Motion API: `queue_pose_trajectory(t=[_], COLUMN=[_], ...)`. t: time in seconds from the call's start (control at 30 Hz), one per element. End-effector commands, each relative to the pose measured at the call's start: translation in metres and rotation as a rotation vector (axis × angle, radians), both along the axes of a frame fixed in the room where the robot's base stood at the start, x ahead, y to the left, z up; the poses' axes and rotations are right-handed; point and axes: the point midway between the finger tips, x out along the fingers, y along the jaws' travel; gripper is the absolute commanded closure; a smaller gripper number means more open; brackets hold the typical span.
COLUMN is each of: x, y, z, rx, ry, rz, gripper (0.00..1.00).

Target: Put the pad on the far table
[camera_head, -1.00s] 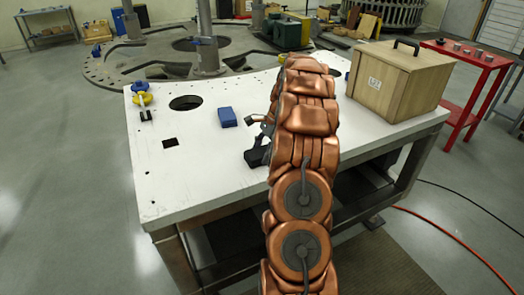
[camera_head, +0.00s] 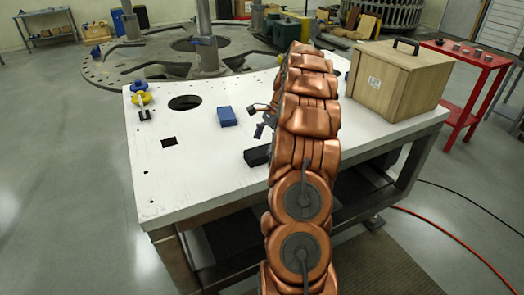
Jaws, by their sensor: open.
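A blue block-shaped pad (camera_head: 227,117) lies flat on the white table plate (camera_head: 190,180), left of my arm. A black block (camera_head: 257,155) lies nearer to me on the same plate, partly hidden by my arm. I cannot tell for certain which of the two is the pad. My gripper (camera_head: 258,119) shows at the left edge of my copper-coloured arm, open and empty, right of the blue pad and beyond the black block, touching neither. My arm hides most of the gripper. A grey table (camera_head: 48,41) stands far back at the left.
A wooden crate (camera_head: 398,82) with a black handle stands on the plate's right side. A yellow and blue clamp (camera_head: 140,95) sits at its far left corner. The plate has round and square holes. A red table (camera_head: 465,60) with small parts stands at the right. Floor at left is clear.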

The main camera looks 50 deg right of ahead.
Motion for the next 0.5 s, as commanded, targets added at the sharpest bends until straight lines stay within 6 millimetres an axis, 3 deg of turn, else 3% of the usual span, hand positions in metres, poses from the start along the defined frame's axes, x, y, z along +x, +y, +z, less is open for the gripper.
queue_pose_trajectory(t=[0.5], x=[-0.006], y=[-0.019], z=[0.047], rx=[-0.001], ry=[-0.001], rz=[0.001], gripper=[0.07])
